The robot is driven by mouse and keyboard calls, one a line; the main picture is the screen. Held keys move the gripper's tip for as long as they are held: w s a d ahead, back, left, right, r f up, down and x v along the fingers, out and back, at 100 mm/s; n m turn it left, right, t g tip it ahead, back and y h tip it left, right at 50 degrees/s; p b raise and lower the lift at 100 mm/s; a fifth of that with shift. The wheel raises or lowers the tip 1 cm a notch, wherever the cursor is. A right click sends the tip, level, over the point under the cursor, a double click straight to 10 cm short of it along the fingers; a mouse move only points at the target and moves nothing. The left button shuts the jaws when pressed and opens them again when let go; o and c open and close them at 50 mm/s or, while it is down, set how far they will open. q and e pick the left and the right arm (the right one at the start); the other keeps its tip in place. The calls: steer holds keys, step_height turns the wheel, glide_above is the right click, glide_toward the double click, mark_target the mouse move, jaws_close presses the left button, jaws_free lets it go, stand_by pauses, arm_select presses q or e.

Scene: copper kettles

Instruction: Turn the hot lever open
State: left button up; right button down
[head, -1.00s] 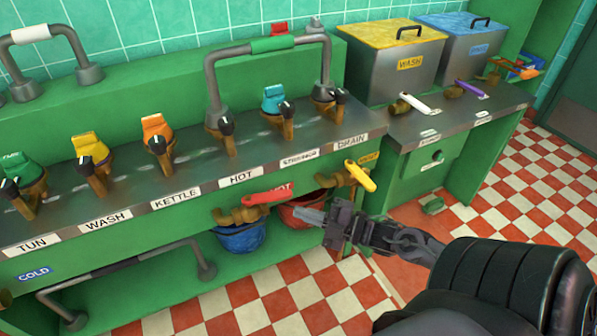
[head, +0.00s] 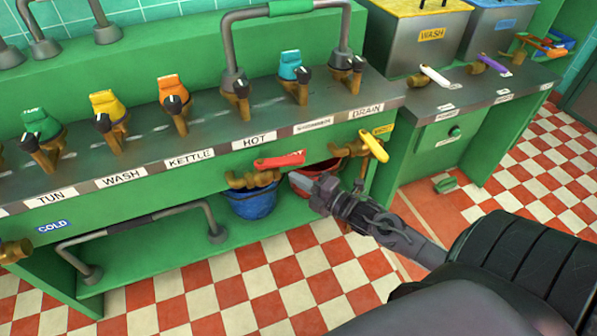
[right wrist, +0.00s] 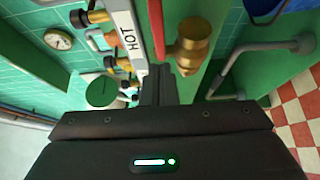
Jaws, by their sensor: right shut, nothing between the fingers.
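The hot lever (head: 280,161) is a red handle on a brass valve (head: 252,180) on the green bench front, below the HOT label. It lies roughly level, pointing right along the front. My right gripper (head: 296,178) is shut and empty, its tips just below and right of the lever's free end. In the right wrist view the shut fingers (right wrist: 160,72) point toward the red lever (right wrist: 157,30), with the brass valve (right wrist: 190,42) beside it. I cannot tell whether the tips touch the lever. My left gripper is not in view.
A yellow lever (head: 374,146) on another brass valve is to the right. A blue bucket (head: 252,203) and a red bucket (head: 312,178) are below the valves. A grey rail (head: 140,224) runs low at left. The checkered floor in front is clear.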

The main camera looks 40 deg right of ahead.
mark_target(300, 163)
steer(key=shift+w+d, duration=0.35)
steer(key=shift+w, duration=0.25)
steer(key=shift+w+d, duration=0.35)
steer(key=shift+w, duration=0.25)
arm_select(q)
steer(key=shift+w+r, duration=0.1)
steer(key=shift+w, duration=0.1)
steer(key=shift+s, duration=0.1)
arm_select(e)
steer(key=shift+w+d, duration=0.1)
